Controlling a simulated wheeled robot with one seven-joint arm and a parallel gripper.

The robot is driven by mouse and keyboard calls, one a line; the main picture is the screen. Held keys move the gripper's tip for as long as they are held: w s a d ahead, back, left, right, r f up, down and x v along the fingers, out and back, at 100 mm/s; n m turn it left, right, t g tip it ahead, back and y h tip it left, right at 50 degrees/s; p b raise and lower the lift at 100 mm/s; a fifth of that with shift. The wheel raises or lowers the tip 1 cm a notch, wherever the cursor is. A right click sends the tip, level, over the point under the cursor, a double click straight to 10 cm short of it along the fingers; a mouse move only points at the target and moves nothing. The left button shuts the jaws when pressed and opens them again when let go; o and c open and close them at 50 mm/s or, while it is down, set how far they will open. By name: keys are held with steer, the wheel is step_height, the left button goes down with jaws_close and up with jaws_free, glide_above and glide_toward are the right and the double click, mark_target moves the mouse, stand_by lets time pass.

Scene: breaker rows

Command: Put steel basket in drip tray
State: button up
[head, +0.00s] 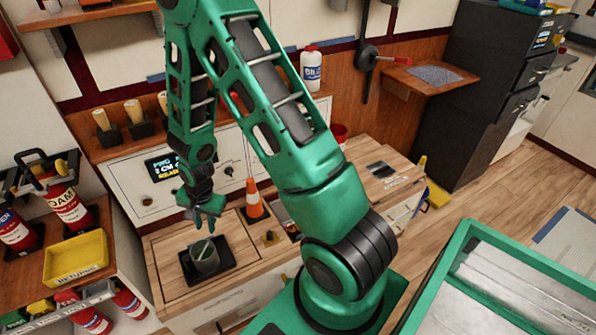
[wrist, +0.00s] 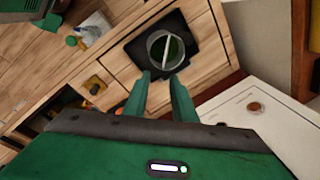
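A round grey steel basket (head: 205,258) with a light bar across its top stands upright on a black square tray (head: 225,270) on the wooden worktop. In the wrist view, the basket (wrist: 166,50) and the black tray (wrist: 200,46) are ahead of the fingertips. I cannot tell whether this black tray is the drip tray. My gripper (head: 207,222) is above the basket, pointing down. In the wrist view, my gripper (wrist: 159,80) shows two green fingers apart with nothing between them.
An orange cone (head: 254,202) stands right of the black tray. A yellow tray (head: 76,258) marked "RETURNED" and several red extinguishers (head: 68,205) are at the left. A white control panel (head: 190,175) rises behind the worktop. A green-rimmed bench (head: 465,240) is at the right.

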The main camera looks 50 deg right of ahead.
steer(key=s+d+r+n+h, duration=0.1)
steer(key=s+d+r, duration=0.35)
steer(key=r, duration=0.25)
steer(key=s+d+r+n+g, duration=0.1)
steer(key=s+d+r, duration=0.2)
steer(key=d+r, duration=0.25)
steer(key=s+d+r+n+h, duration=0.1)
steer(key=s+d+r, duration=0.25)
steer(key=r, duration=0.45)
steer(key=s+d+r+n, duration=0.1)
steer(key=s+r, duration=0.4)
steer(key=s, duration=0.4)
steer(key=s+d+r+n+g+y, duration=0.1)
steer(key=s+r, duration=0.4)
steer(key=s, duration=0.4)
steer(key=shift+d+y, duration=0.2)
steer(key=shift+y, duration=0.1)
